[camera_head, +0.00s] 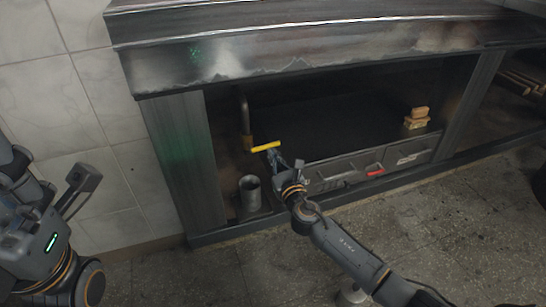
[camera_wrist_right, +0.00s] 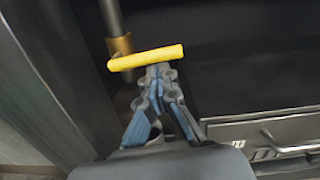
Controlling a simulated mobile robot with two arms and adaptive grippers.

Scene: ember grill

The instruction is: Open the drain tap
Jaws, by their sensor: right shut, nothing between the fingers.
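The drain tap is a yellow lever (camera_head: 265,146) on a brass fitting (camera_head: 247,142) at the lower end of a vertical pipe, inside the dark opening under the grill. In the right wrist view the yellow lever (camera_wrist_right: 146,57) lies nearly level, and the brass fitting (camera_wrist_right: 120,46) shows behind its left part. My right gripper (camera_head: 274,156) is shut and empty, with its tips at the lever's underside, touching or very close. It also shows in the right wrist view (camera_wrist_right: 160,70). My left gripper (camera_head: 78,190) is at the far left, away from the tap; its fingers look apart.
A metal cup (camera_head: 250,190) stands below the tap. A grey drawer unit (camera_head: 345,170) with a red handle is to the right, with tan blocks (camera_head: 416,118) on it. A metal post (camera_head: 180,160) bounds the opening's left side. The floor in front is mostly clear.

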